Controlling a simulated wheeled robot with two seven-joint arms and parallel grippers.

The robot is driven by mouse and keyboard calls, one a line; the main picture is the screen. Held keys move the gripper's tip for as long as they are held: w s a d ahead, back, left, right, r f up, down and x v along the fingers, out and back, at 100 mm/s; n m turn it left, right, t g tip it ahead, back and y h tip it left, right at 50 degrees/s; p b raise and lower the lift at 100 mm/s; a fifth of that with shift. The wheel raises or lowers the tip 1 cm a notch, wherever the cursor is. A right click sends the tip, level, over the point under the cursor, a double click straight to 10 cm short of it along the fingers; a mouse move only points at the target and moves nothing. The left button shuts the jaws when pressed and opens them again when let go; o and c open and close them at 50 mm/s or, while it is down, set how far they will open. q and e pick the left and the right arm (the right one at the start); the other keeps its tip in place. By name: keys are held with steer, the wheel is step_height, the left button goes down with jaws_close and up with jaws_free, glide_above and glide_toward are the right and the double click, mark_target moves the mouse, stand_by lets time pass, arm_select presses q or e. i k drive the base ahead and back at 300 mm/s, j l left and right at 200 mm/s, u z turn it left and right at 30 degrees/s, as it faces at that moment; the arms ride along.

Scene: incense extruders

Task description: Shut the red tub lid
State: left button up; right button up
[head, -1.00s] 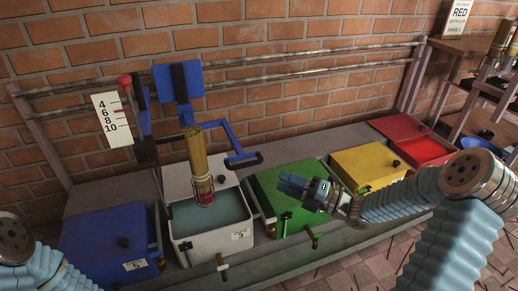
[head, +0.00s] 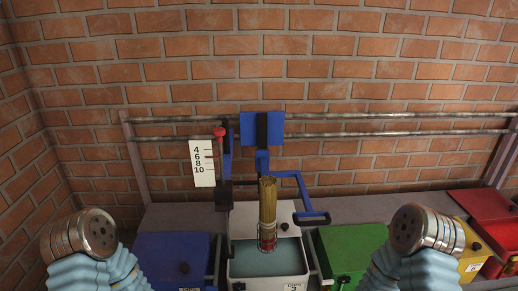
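The red tub (head: 491,268) stands at the far right of the bench, cut by the picture's right edge. Its red lid (head: 478,207) is raised and leans back toward the wall, with a dark knob beside the opening. My arms show in the lower left and lower right as blue sleeves with round metal joints. Neither gripper shows in the head view, so what they hold cannot be seen. My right arm covers part of the yellow tub (head: 466,236) and the green tub (head: 345,250).
A white tub (head: 240,222) of liquid stands mid-bench, with a bundle of incense sticks (head: 267,203) above it on a blue bracket (head: 305,192). A closed blue tub (head: 165,258) is to its left. Rails (head: 370,133) run along the brick wall.

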mark_target(485, 204)
steer(key=z, duration=1.65)
steer(key=l+u, duration=0.1)
steer(key=u, duration=0.25)
steer(key=i+l+u, duration=0.1)
steer(key=u, duration=0.25)
steer(key=l+u, duration=0.15)
steer(key=u, duration=0.2)
steer(key=l+u, duration=0.45)
steer(key=l, duration=0.45)
steer(key=k+l+u, duration=0.1)
steer(key=l+u, duration=0.35)
steer(key=l, duration=0.5)
